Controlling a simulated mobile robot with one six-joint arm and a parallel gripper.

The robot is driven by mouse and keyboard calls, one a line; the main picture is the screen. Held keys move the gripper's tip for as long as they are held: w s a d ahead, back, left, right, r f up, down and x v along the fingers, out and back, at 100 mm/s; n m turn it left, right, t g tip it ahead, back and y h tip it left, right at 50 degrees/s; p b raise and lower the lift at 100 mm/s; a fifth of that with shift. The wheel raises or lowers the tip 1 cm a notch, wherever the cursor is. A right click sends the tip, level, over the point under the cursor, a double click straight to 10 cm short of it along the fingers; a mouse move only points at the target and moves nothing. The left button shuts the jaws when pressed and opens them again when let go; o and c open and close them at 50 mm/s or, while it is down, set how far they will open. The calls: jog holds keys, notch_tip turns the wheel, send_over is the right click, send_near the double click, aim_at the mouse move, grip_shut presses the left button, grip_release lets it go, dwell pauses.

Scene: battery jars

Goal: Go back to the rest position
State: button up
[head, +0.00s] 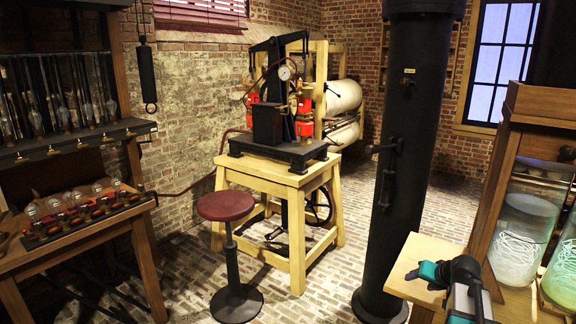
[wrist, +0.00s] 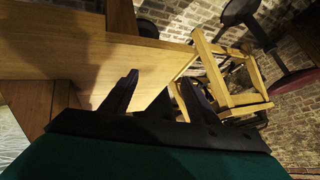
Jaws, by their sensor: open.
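My gripper (wrist: 160,78) shows in the wrist view with its two dark fingers apart and nothing between them. Behind the fingers in that view is a wooden bench surface (wrist: 75,60), tilted in the picture. In the head view my gripper (head: 412,273) is at the lower right, a small dark and teal shape over the end of a pale wooden bench top (head: 432,248). Two glass jars (head: 522,232) (head: 563,272) with pale coiled contents stand right of my arm in the wooden rack. The right jar is cut off by the picture edge.
A thick black column (head: 408,140) stands just left of the bench. A wooden stand (head: 268,177) with a black machine and a red-topped stool (head: 225,207) are further left. A workbench (head: 75,250) is at far left. Brick floor between is open.

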jog(key=s+a+f+n+g, duration=0.25)
jog(key=s+a+f, duration=0.25)
jog(key=a+f, duration=0.4)
jog(key=s+a+f+n+g, duration=0.1)
jog(key=s+a+f+g, duration=0.2)
jog(key=s+a+f, duration=0.55)
jog(key=s+a+f+n+g, duration=0.25)
jog(key=a+f, duration=0.35)
jog(key=a, duration=0.5)
jog(key=s+f+g, duration=0.2)
jog(key=s+f, duration=0.3)
jog(key=s, duration=0.3)
jog(key=s+f+g+p, duration=0.1)
jog(key=s+f, duration=0.5)
jog(key=s, duration=0.3)
jog(key=s+f+g, duration=0.2)
jog(key=s+f, duration=0.4)
jog(key=s, duration=0.3)
jog(key=shift+s+a+f+m+g, duration=0.2)
jog(key=shift+m+g, duration=0.1)
jog(key=shift+m, duration=0.1)
jog(key=shift+c, duration=0.5)
